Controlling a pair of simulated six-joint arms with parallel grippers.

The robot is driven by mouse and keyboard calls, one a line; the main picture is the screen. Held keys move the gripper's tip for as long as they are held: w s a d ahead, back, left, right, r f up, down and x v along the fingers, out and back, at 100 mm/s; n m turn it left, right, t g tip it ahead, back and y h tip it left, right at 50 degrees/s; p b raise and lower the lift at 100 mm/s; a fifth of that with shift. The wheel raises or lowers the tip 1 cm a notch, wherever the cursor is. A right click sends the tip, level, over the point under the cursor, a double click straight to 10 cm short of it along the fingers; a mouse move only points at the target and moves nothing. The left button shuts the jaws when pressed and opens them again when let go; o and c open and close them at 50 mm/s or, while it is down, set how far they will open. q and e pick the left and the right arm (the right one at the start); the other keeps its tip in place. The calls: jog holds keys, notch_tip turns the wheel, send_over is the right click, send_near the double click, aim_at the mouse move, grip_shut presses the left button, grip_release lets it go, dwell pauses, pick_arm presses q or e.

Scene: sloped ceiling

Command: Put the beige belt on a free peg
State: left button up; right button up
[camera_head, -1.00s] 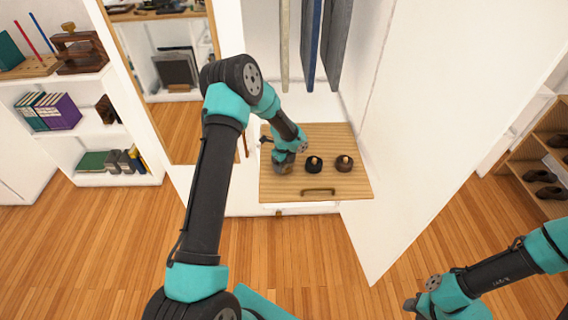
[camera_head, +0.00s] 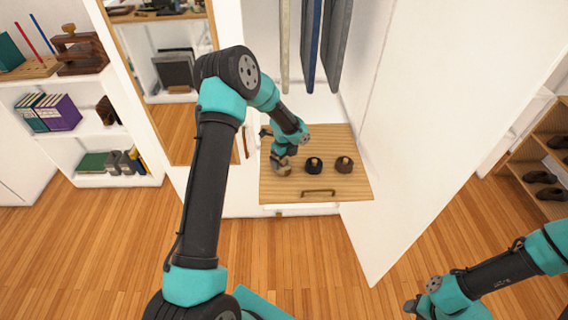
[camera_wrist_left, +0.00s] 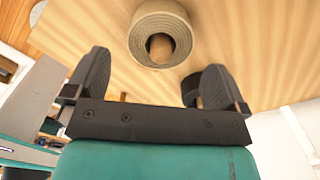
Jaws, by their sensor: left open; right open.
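The beige belt (camera_head: 281,169) is a coiled roll on the wooden drawer board (camera_head: 325,188), left of two other rolls. It also shows in the left wrist view (camera_wrist_left: 179,38), beyond the fingertips. My left gripper (camera_head: 282,155) is over the board close to the beige roll. In the left wrist view, its two fingers (camera_wrist_left: 152,72) are apart with nothing between them. My right gripper (camera_head: 412,306) is open and empty at the lower right, far from the board. No free peg can be made out clearly.
A black roll (camera_head: 313,165) and a brown roll (camera_head: 344,164) sit on the board. A white door panel (camera_head: 405,130) stands to the right.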

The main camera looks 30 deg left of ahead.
aim_at(284, 161)
pick_arm(q)
notch_tip(284, 161, up, 14)
jog(key=shift+f, duration=0.25)
dwell(0.5)
